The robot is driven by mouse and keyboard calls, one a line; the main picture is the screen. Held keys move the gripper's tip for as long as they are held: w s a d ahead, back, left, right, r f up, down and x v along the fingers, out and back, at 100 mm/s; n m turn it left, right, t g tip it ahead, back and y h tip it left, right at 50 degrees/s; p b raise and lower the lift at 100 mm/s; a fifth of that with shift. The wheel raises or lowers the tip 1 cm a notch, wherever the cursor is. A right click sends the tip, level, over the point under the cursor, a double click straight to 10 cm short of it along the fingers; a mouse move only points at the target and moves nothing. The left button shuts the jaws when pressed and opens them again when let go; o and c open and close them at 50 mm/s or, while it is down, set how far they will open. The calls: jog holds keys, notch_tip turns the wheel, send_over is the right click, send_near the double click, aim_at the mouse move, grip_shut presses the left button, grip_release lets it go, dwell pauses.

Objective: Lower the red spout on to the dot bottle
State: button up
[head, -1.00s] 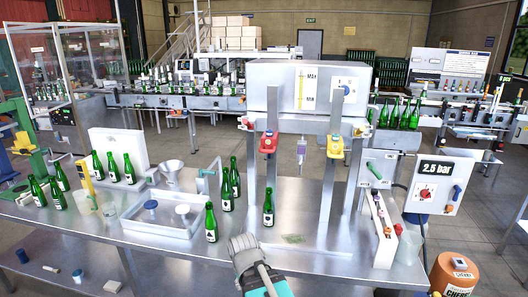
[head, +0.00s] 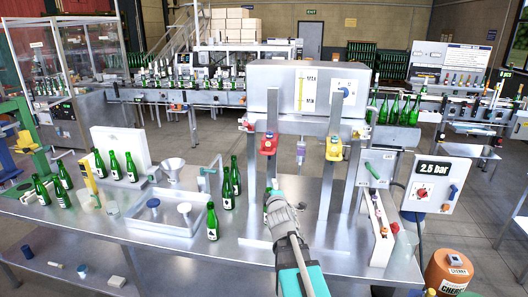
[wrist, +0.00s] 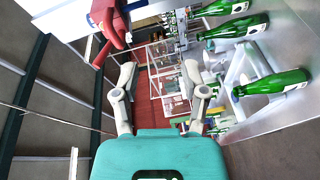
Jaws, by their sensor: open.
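The red spout (head: 268,146) hangs on the left upright of the filling stand, raised well above the table. It also shows at the top left of the wrist view (wrist: 109,28). In the head view my gripper (head: 283,212) is below and slightly right of the spout, not touching it. In the wrist view its fingers (wrist: 160,85) are spread apart with nothing between them. The green bottle below the red spout is now mostly hidden behind my gripper; its label mark cannot be read, so I cannot confirm the dot.
A yellow spout (head: 333,149) hangs on the right upright. A pressure panel (head: 433,185) stands right.

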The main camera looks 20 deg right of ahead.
jog(key=r+n+t, duration=0.1)
jog(key=r+n+t+y, duration=0.1)
jog(key=r, duration=0.1)
jog(key=r+n+t, duration=0.1)
jog(key=r+n, duration=0.1)
jog(key=shift+w+d+y+p, duration=0.15)
jog(key=shift+d+y+p, duration=0.15)
jog(key=shift+w+r, duration=0.1)
jog(key=shift+w, duration=0.05)
